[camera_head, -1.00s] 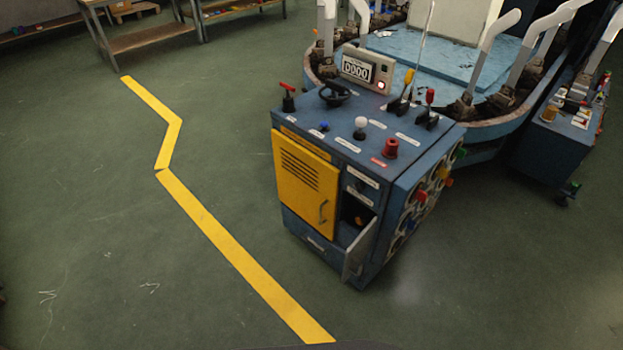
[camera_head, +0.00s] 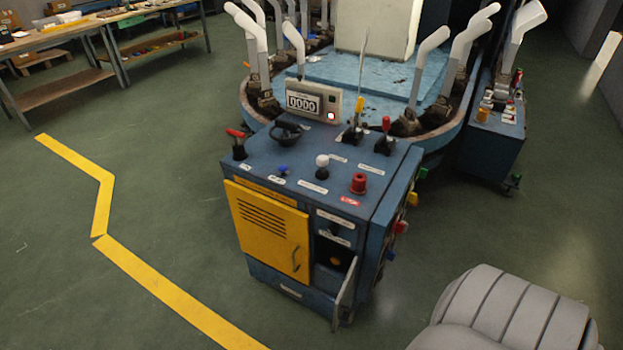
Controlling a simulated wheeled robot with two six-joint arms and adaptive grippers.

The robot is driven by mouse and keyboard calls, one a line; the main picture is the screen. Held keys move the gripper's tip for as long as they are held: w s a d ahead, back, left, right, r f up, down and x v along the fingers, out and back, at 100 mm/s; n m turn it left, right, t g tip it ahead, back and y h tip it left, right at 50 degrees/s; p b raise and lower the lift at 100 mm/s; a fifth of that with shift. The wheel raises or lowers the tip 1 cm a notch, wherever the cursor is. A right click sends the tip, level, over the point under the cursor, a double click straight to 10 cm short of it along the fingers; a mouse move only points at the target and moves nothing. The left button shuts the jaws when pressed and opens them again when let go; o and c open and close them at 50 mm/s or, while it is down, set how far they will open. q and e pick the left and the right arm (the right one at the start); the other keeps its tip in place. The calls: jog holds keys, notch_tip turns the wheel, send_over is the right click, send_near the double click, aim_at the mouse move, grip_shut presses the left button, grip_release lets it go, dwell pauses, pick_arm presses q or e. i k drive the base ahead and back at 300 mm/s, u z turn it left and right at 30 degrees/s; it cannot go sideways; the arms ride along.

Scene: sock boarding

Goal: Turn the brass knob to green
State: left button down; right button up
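A blue control cabinet (camera_head: 345,185) stands in the middle of the head view. A small brass-orange round part (camera_head: 336,261) shows in the dark open compartment on its front, right of the yellow door (camera_head: 268,228); it may be the brass knob, but its markings are too small to read. A small grey door (camera_head: 345,291) hangs open below and to the right of this compartment. No green mark shows clearly beside the brass part. Neither gripper is in view.
The cabinet top carries a red button (camera_head: 358,183), a white ball knob (camera_head: 322,166), levers and a counter box (camera_head: 313,102) reading 0000. A blue machine platform is behind, a side cart (camera_head: 492,140) at right. Floor at left is open, with a yellow line (camera_head: 160,287).

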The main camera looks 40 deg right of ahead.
aim_at(336, 259)
jog(key=i, duration=3.55)
jog(key=z, duration=3.9)
